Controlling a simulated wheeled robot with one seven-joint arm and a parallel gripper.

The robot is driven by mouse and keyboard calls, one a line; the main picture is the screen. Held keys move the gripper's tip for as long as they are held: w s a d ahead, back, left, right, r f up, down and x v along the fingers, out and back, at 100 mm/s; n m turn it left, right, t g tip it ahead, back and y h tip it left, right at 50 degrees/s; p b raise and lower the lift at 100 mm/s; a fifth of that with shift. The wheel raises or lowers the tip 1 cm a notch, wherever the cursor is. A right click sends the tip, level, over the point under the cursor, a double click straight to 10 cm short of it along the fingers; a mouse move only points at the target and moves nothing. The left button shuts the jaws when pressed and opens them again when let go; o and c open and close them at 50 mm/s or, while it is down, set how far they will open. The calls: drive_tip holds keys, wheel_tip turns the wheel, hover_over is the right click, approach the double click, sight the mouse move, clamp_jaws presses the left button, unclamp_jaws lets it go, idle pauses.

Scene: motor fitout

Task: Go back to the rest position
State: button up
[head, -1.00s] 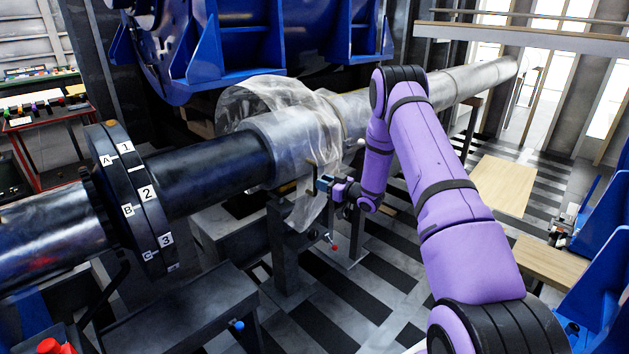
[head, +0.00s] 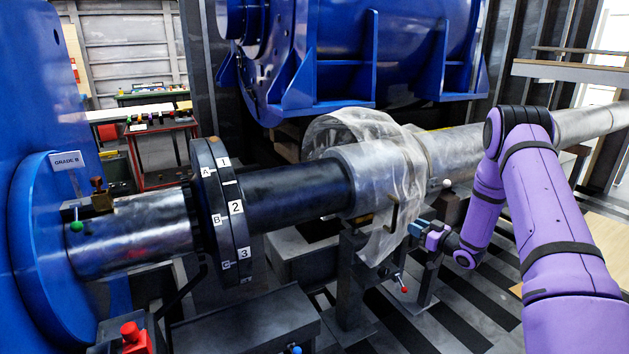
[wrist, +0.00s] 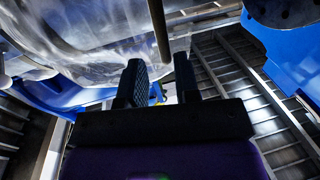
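My gripper (head: 415,229) is at the end of my purple arm, in the right half of the head view, close beside the plastic wrap (head: 402,185) on the shaft (head: 375,172). In the wrist view its two dark fingers (wrist: 160,85) stand apart with a gap between them and nothing held. The clear wrap (wrist: 90,35) and a rod-like handle (wrist: 159,30) show above the fingers. I cannot tell how far the fingertips are from the handle.
A dark flange (head: 221,212) with number and letter labels rings the shaft. A blue housing (head: 40,220) stands at left, a blue motor (head: 350,55) behind. A red-knobbed lever (head: 404,289) hangs below the wrap. A red cart (head: 160,150) stands behind. Striped floor lies below.

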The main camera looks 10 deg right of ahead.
drive_tip(key=a+r+m+g+h, duration=0.15)
drive_tip(key=r+h, duration=0.25)
drive_tip(key=r, duration=0.8)
drive_tip(key=a+r+m+g+h, duration=0.1)
drive_tip(key=a+r+h, duration=0.2)
drive_tip(key=r, duration=0.9)
drive_tip(key=s+a+r+m+g+h, duration=0.25)
drive_tip(key=s+a+r, duration=0.25)
drive_tip(key=s+r, duration=0.65)
drive_tip(key=s+a+g, duration=0.3)
drive_tip(key=s+a, duration=0.2)
drive_tip(key=s, duration=1.2)
drive_tip(key=s+a+g+y, duration=0.1)
drive_tip(key=s+a, duration=0.5)
drive_tip(key=s, duration=1)
drive_tip(key=shift+s+a+g, duration=0.15)
drive_tip(key=shift+s+g, duration=0.25)
drive_tip(key=shift+g, duration=0.5)
drive_tip(key=shift+r, duration=0.1)
